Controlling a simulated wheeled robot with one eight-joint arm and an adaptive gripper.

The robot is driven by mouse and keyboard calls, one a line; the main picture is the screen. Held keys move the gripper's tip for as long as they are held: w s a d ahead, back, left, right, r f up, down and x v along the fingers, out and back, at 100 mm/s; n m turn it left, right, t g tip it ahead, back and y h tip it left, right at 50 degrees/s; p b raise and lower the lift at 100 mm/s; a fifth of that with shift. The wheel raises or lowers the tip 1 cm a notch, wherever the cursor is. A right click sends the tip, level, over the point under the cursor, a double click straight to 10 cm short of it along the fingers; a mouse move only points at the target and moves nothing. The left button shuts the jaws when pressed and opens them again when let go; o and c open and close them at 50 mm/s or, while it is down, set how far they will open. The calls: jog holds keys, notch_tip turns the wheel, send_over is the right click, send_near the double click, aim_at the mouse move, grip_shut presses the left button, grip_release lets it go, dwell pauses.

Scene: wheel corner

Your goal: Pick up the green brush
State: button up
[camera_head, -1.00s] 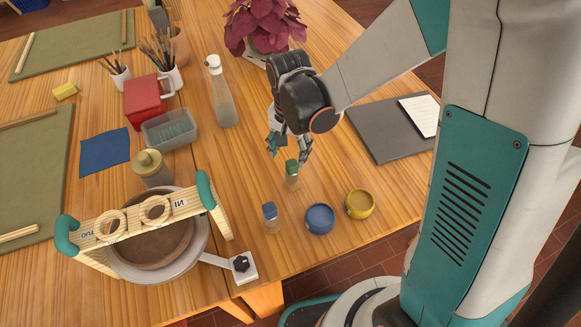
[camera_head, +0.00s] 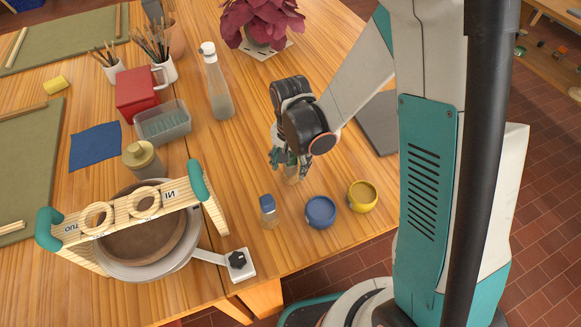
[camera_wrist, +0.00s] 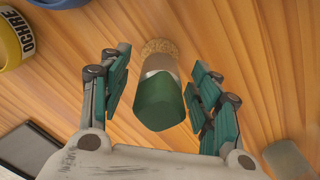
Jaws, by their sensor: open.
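The green brush (camera_wrist: 160,98) is short and stubby, with a green end, a pale metal band and tan bristles that meet the wooden table. In the wrist view it stands between the two teal fingers of my gripper (camera_wrist: 160,92), with a gap on each side. My gripper is open around it. In the head view my gripper (camera_head: 289,163) is low over the table, and its fingers hide most of the brush; only a tan part (camera_head: 291,180) shows below them.
A blue-topped brush (camera_head: 268,210), a blue bowl (camera_head: 320,213) and a yellow bowl (camera_head: 362,197) stand close by in front. A clear bottle (camera_head: 217,88) and a potted red plant (camera_head: 262,22) are behind. A potter's wheel (camera_head: 120,270) is at left.

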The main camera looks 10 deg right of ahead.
jog(key=shift+r, duration=0.1)
jog(key=c, duration=1.2)
jog(key=shift+o, duration=0.2)
